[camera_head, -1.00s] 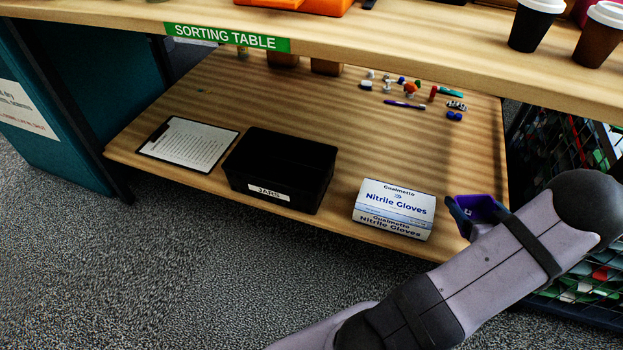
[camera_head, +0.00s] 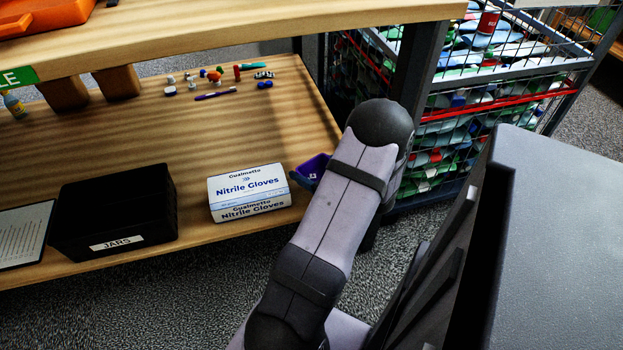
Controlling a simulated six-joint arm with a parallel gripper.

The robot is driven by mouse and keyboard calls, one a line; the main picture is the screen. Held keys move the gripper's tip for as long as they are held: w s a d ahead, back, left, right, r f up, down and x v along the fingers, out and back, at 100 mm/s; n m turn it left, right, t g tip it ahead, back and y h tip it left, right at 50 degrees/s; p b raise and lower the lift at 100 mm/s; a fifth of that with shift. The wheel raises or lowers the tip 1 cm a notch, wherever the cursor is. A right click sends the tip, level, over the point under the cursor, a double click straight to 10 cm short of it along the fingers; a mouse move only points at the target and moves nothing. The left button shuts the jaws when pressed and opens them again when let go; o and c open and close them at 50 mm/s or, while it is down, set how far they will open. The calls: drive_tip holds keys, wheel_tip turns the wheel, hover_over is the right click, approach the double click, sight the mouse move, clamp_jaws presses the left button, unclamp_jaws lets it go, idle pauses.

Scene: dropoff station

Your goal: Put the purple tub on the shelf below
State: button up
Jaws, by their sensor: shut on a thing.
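The purple tub (camera_head: 316,168) is small and shows only in part, just right of the glove box. My arm's forearm hides its right side. My gripper (camera_head: 302,179) is mostly hidden behind my arm; a dark finger shows at the tub's left side, and it is shut on the tub. The lower shelf (camera_head: 150,135) is a wooden board under the sorting table top. The tub appears over the shelf's right front part. I cannot tell whether it touches the board.
A glove box (camera_head: 248,190) stands close left of the tub. A black JARS bin (camera_head: 115,215) and a clipboard (camera_head: 22,235) are further left. Small loose items (camera_head: 215,78) lie at the back. A wire cage (camera_head: 480,110) stands right. The shelf's middle is clear.

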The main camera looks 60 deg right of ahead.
sight(317, 178)
drive_tip(key=shift+f+b, duration=1.05)
drive_tip(key=shift+f, duration=0.8)
drive_tip(key=shift+f, duration=0.1)
drive_tip(key=o, duration=0.8)
drive_tip(key=shift+s+a+r, duration=0.1)
drive_tip(key=shift+s+r, duration=0.1)
drive_tip(key=shift+r, duration=0.05)
drive_tip(key=p+v, duration=0.4)
drive_tip(key=v, duration=0.6)
drive_tip(key=shift+s+r, duration=0.1)
drive_tip(key=shift+s+a+r+p, duration=0.15)
drive_tip(key=shift+s+a+p, duration=0.25)
drive_tip(key=shift+s, duration=0.15)
